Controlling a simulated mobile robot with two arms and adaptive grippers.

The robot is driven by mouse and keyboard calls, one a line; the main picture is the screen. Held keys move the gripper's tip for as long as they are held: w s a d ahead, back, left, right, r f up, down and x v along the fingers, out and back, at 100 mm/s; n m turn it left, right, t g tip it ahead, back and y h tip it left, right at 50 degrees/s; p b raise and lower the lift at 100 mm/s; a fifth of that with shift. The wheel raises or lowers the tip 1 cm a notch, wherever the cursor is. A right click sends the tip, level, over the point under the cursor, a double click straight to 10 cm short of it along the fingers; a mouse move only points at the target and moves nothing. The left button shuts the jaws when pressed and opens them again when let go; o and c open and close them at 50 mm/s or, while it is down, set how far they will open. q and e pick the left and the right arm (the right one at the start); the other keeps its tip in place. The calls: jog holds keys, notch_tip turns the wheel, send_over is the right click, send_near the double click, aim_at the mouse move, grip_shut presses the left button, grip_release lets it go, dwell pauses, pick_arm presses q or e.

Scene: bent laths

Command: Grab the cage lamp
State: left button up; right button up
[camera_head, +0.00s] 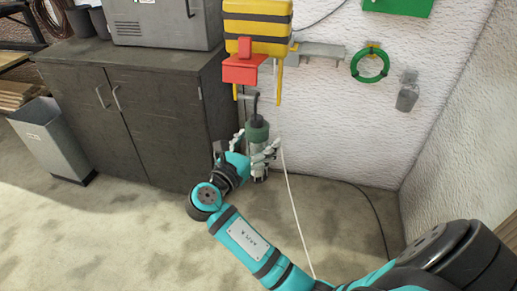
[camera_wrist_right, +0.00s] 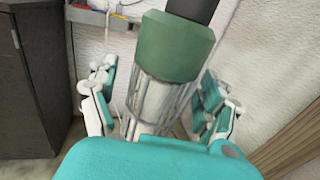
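The cage lamp (camera_head: 257,133) has a green collar, a dark upper end and a wire cage around a pale tube. It is upright in front of the wall, beside the dark cabinet, below a red and yellow object. My right gripper (camera_head: 259,150) is around it, one finger on each side. In the right wrist view the lamp (camera_wrist_right: 176,48) stands between the spread fingers of the right gripper (camera_wrist_right: 160,108), with gaps seen on both sides of the cage. The lamp's lower end is partly hidden by my gripper. My left gripper is not in view.
The dark cabinet (camera_head: 150,112) with a grey case (camera_head: 165,25) on top stands left of the lamp. A grey bin (camera_head: 52,140) is further left. A green ring (camera_head: 370,66) hangs on the wall. A white cable (camera_head: 293,205) runs down near my arm.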

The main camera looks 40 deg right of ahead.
jog(key=shift+c, duration=3.3)
jog(key=c, duration=0.7)
jog(key=shift+c, duration=1)
grip_shut()
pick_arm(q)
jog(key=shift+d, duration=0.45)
